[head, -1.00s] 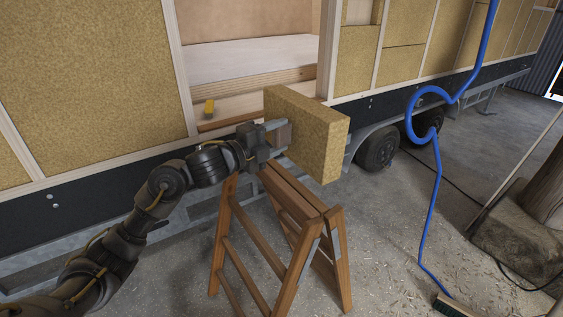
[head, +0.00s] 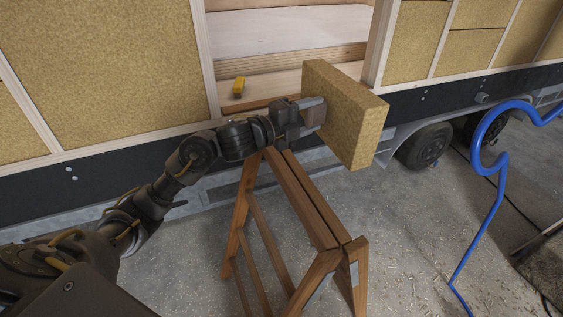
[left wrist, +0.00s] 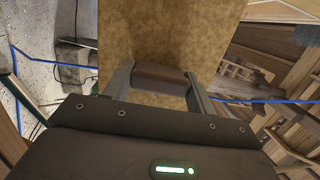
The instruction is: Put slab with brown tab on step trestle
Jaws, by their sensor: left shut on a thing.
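The slab (head: 350,115) is a thick tan fibre block, held on edge and tilted. My left gripper (head: 312,113) is shut on its brown tab, which shows between the fingers in the left wrist view (left wrist: 160,77). The slab face (left wrist: 170,35) fills the upper middle of that view. The wooden step trestle (head: 308,207) stands on the ground below, its narrow split top running toward the front right. The slab is above the trestle's far end and to its right, apart from it as far as I can tell. My right gripper is out of view.
The trailer wall (head: 100,80) with tan infill panels stands close behind. A yellow object (head: 239,87) lies on the sill of its opening. A blue hose (head: 483,215) hangs at the right.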

